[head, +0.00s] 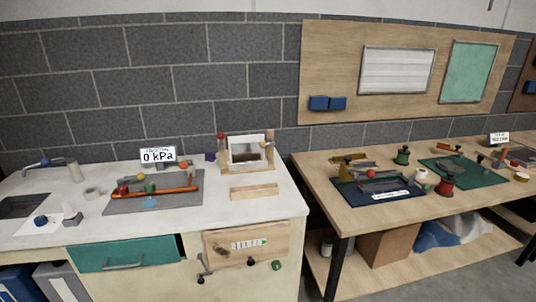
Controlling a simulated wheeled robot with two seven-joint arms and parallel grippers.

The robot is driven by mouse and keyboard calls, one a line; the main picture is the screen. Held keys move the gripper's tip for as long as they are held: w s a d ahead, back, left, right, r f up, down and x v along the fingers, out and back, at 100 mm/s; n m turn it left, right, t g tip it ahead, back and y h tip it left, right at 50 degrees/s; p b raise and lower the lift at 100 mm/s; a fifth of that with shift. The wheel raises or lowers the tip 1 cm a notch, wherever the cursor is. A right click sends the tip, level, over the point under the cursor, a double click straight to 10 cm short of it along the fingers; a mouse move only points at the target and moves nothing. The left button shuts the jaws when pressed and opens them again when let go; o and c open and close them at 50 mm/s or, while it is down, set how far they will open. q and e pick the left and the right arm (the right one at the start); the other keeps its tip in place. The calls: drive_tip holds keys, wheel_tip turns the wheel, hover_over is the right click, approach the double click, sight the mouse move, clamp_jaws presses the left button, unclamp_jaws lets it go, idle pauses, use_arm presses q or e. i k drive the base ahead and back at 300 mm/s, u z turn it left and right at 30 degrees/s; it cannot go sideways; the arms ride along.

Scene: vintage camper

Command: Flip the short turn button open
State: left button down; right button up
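A light wooden panel (228,241) with a small white label (249,243) is on the front of the white counter, right of the teal drawer. Several small fittings sit along its lower edge: a longer grey lever (203,264) with a dark end at the left, a short dark knob (251,262) in the middle, and a green knob (276,265) at the right. I cannot tell for sure which is the short turn button or how it is turned; they are small. Neither of my grippers is in view.
The white counter (285,205) holds a grey mat (120,207) with an orange bar, a framed stand (247,168) and a wooden block (254,192). The teal drawer (120,254) appears slightly out. A wooden workbench (350,212) with tools stands right, beyond a narrow gap.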

sight(262, 143)
drive_tip(key=z, duration=0.85)
drive_tip(key=i, duration=0.75)
drive_tip(key=u, duration=0.05)
